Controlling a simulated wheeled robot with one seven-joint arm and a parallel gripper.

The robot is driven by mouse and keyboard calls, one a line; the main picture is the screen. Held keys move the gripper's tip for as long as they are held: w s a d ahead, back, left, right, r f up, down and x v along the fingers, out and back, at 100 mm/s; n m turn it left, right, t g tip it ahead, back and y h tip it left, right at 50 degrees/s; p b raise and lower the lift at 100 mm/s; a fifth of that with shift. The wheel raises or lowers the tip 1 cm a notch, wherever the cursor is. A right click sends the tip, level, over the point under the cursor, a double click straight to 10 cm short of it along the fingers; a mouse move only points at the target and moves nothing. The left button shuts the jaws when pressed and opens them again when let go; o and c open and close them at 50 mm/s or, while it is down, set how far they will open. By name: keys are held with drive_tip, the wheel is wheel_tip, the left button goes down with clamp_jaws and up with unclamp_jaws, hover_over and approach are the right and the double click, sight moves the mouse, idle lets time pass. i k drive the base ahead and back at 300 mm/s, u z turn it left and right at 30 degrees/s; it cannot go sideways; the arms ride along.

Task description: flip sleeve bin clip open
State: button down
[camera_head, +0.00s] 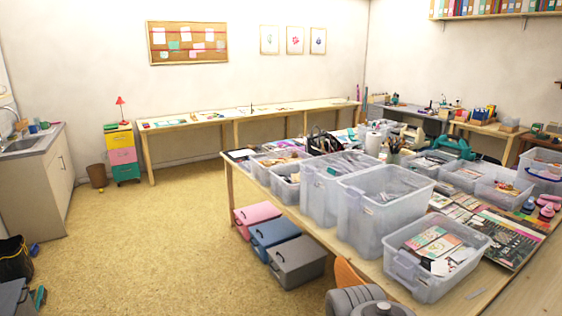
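Several clear plastic bins stand on the long wooden table at the right. The nearest open bin (425,285) holds cards and paper packets and has a bluish handle or clip (405,268) on its left side; I cannot tell if that clip is open or shut. Behind it stand two tall clear bins, one nearer (365,222) and one farther (318,200). I cannot tell which of these is the sleeve bin. Grey rounded parts of my own arm show at the bottom edge, below the table. My gripper is not in view.
A pink box (257,212), a blue box (273,233) and a grey box (296,262) sit on the floor at the table's left side. An orange chair back (347,272) is close to my arm. The floor (160,240) to the left is clear.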

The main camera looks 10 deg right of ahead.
sight(310, 170)
drive_tip(key=u, duration=0.65)
drive_tip(key=i, duration=3.7)
drive_tip(key=z, duration=1.4)
drive_tip(key=i, duration=0.9)
drive_tip(key=z, duration=0.6)
